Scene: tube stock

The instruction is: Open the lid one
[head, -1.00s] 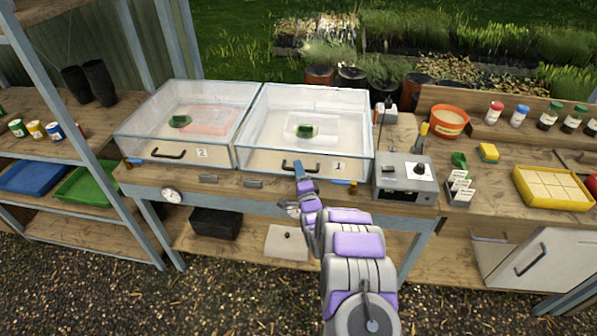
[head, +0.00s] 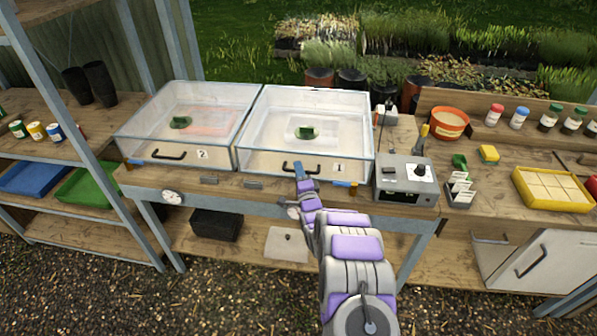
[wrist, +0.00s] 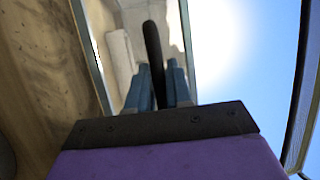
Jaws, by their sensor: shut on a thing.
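The clear box marked 1 (head: 260,133) stands on the bench, with a black bar handle (head: 312,171) on its front beside the number label. Its clear lid looks closed, and a green item (head: 305,132) shows through it. My gripper (head: 299,168) is at that handle, reaching in from the front. In the wrist view, the blue fingers of my gripper (wrist: 157,88) are on either side of the black handle (wrist: 152,45) and shut on it. My gripper hides part of the handle in the head view.
A similar clear box marked 2 (head: 140,128) stands directly left, its lid closed. A grey control box (head: 405,178) with a knob stands close on the right. A round gauge (head: 172,198) is on the bench front. The space above the boxes is clear.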

